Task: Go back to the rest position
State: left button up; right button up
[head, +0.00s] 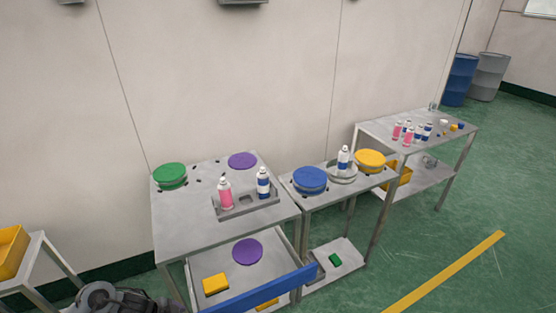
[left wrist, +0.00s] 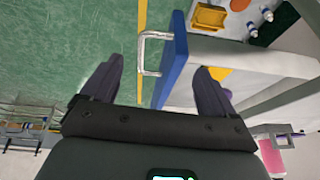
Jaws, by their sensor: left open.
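My left gripper (left wrist: 159,68) is open in the left wrist view, with nothing held between its dark fingers. A silver handle (left wrist: 141,52) on a blue drawer front (left wrist: 170,62) shows beyond and between the fingertips, apart from them as far as I can tell. In the head view, the blue drawer front (head: 262,289) belongs to a pulled-out drawer under the left table. A dark part of my left arm shows at the lower left, but the fingers cannot be made out there. My right gripper is in neither view.
The left table (head: 185,225) carries a green disc (head: 170,174), a purple disc (head: 242,160) and a tray (head: 245,206) with pink and blue-white cans. A middle table holds a blue disc (head: 310,178) and yellow disc (head: 370,159). Green floor (head: 470,200) is clear at right.

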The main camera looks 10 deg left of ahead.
pick_arm(q)
jog(key=shift+t, duration=0.9)
jog(key=d, duration=0.2)
jog(key=w+d, duration=0.1)
jog(key=d, duration=0.1)
jog(key=w+d+f, duration=0.1)
jog(key=d, duration=0.1)
jog(key=shift+d, duration=0.25)
jog(key=s+d+r+n+t+y, duration=0.2)
jog(key=s+d+n, duration=0.1)
jog(key=s+d, duration=0.4)
jog(key=s+r+n+g+y+p, duration=0.1)
jog(key=s+r+n+g, duration=0.4)
jog(key=s, duration=1)
notch_tip(320, 180, up, 27)
jog(key=n+t+p, duration=0.1)
jog(key=t+p, duration=0.1)
jog(key=p, duration=2.4)
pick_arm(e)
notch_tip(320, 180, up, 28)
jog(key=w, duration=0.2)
pick_arm(q)
notch_tip(320, 180, down, 54)
jog(key=b, duration=5.3)
jog(key=shift+w+a+b, duration=0.35)
jog(key=shift+w+a, duration=0.1)
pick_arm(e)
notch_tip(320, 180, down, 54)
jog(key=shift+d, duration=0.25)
